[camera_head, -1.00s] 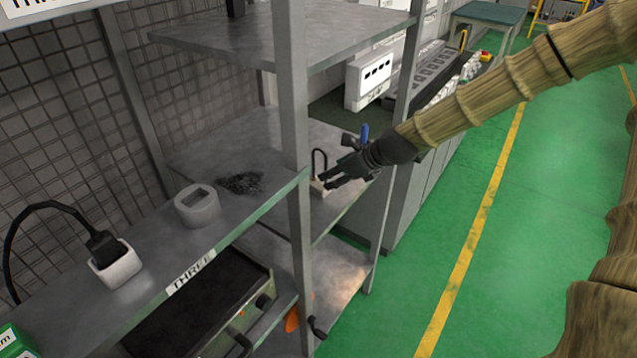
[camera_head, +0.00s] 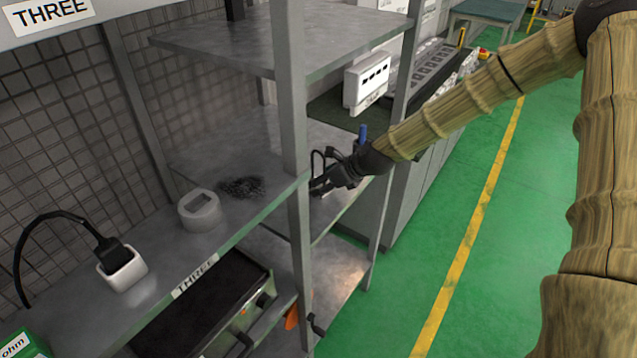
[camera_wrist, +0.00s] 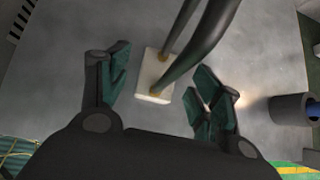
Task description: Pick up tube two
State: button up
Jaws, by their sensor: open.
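A black bent tube (camera_wrist: 208,32) with two legs rises from a pale block (camera_wrist: 152,82) with brass-coloured ends at the legs' feet; I take it for tube two. In the head view the tube (camera_head: 317,158) shows as a dark loop on the shelf behind the post. My gripper (camera_wrist: 158,76) is open in the wrist view, with fingers to the left and right of the block and a gap on both sides. In the head view my gripper (camera_head: 328,184) reaches in low beside the tube and partly hides the block.
A grey shelf post (camera_head: 294,130) stands just left of my gripper. The near shelf (camera_head: 150,285) holds a grey hollow block (camera_head: 199,213) and a white block (camera_head: 124,272) with a black cable. A blue-topped cylinder (camera_head: 363,134) stands close to my wrist.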

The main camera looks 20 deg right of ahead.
jog(key=shift+p+x, duration=0.3)
jog(key=shift+x, duration=0.8)
jog(key=c, duration=1.2)
